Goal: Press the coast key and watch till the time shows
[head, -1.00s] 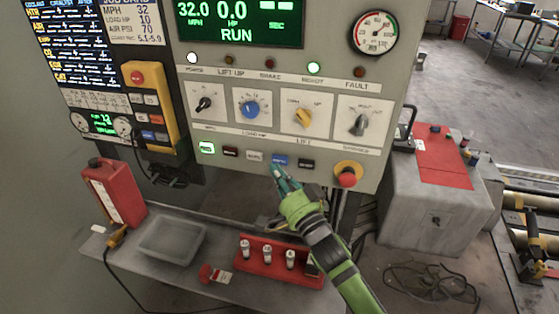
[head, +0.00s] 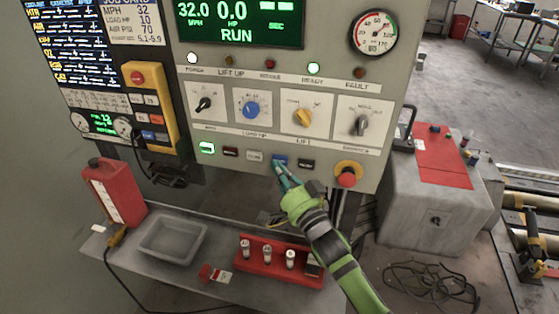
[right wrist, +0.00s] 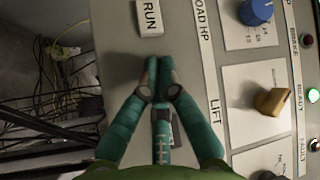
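The blue key (head: 280,161), whose label I cannot read, sits in the key row low on the grey panel. My right gripper (head: 279,168) is shut and empty, its teal fingertips at the blue key's lower edge; I cannot tell whether the key is pushed in. In the right wrist view the closed fingertips (right wrist: 157,65) lie over the panel below the white RUN key (right wrist: 150,17), and the blue key is hidden. The green display (head: 240,22) reads 32.0 MPH, 0.0 HP and RUN, with dashes above SEC. My left gripper is not in view.
A black key (head: 306,164) and a red emergency knob (head: 347,176) are right of the fingertips. Dials, including a yellow knob (head: 303,117), sit above. Below is a shelf with a grey tray (head: 147,244) and a red rack (head: 257,271).

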